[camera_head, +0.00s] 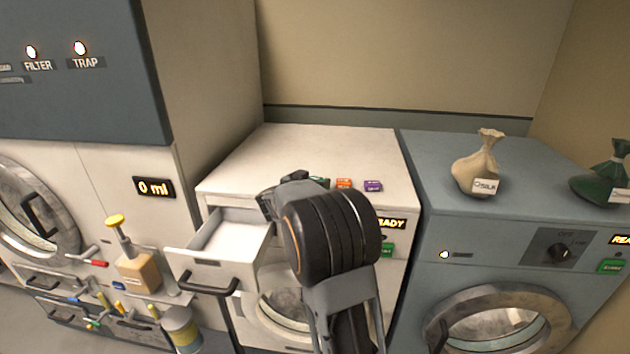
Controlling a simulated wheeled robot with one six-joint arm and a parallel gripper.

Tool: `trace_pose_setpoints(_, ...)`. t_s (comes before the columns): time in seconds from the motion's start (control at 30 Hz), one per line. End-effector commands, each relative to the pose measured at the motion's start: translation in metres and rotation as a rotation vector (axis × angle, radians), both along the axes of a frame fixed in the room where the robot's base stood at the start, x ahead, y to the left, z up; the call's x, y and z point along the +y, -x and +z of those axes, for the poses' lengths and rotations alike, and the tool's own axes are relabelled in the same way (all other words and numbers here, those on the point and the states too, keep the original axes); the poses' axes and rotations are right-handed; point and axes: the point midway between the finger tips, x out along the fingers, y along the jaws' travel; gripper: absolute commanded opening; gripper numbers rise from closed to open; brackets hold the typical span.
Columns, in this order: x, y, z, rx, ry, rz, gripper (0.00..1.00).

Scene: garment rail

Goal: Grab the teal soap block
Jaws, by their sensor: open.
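A small teal-green block (322,181) shows on top of the white machine, mostly hidden behind my arm's wrist. I take it for the teal soap block, though its label cannot be read. An orange block (343,184) and a purple block (373,186) sit in a row to its right. My gripper (272,204) is open, at the front edge of the white top, left of the teal block in the picture. Its fingers are small and partly hidden, and I see nothing held between them.
The white machine's drawer (217,243) is pulled out below my gripper. A blue machine (436,172) on the right carries a beige sack (472,172) and a green sack (597,187). A pump bottle (138,270) stands at left. The back of the white top (320,148) is clear.

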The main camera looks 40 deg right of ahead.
Motion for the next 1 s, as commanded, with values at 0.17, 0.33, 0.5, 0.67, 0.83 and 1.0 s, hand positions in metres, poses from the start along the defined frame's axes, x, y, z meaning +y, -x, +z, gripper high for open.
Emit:
trace_pose_setpoints(0.17, -0.0021, -0.0012, -0.0008, 0.001, 0.0, 0.001, 0.85)
trace_pose_setpoints(0.33, -0.0019, -0.001, -0.0007, 0.0, 0.0, 0.001, 0.79)
trace_pose_setpoints(0.5, -0.0018, -0.0009, -0.0006, 0.0, 0.0, 0.001, 0.63)
trace_pose_setpoints(0.67, -0.0018, -0.0009, -0.0006, 0.0, 0.0, 0.001, 0.48)
trace_pose_setpoints(0.83, -0.0018, -0.0009, -0.0006, 0.0, 0.0, 0.001, 0.31)
trace_pose_setpoints(1.0, -0.0018, -0.001, -0.0006, 0.0, 0.0, 0.001, 0.28)
